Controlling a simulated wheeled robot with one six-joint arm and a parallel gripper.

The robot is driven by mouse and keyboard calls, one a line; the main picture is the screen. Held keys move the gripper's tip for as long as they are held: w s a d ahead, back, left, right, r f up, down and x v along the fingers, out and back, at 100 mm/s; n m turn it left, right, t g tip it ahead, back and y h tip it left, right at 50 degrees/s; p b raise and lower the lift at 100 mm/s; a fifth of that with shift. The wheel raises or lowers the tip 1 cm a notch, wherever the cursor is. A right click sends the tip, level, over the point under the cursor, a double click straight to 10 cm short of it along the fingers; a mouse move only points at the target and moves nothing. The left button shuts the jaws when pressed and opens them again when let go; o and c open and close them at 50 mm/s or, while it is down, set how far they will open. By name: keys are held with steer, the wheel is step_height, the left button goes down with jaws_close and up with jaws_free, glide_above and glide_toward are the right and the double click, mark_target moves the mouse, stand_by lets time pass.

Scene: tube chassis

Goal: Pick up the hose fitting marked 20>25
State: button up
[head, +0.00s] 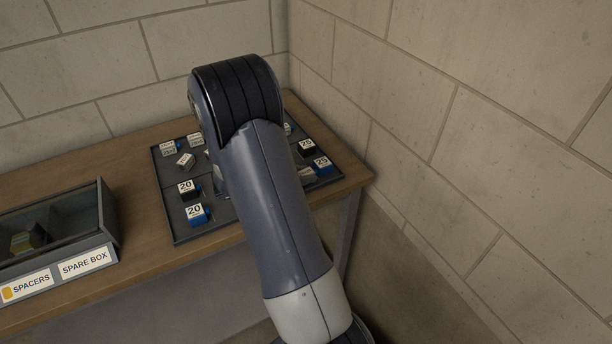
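Several small fittings with white labels lie on a dark tray (166,190) on the wooden table. Near its front left are a black fitting marked 20 (187,194) and a blue fitting marked 20 (199,217). At the right are a black labelled fitting (307,152) and a blue labelled fitting (323,170). Pale grey fittings lie at the back left, one at the tray corner (169,153), one beside it (196,141) and a tilted one (186,161). Their marks are too small to read, so I cannot tell which is 20>25. My arm hides the tray's middle and my gripper.
A dark open-topped box (108,213) with compartments, labelled SPACERS and SPARE BOX, stands at the table's left. Bare wood (137,205) lies between box and tray. Block walls (420,120) close off the back and right.

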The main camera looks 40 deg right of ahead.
steer(key=c, duration=0.3)
steer(key=shift+c, duration=0.2)
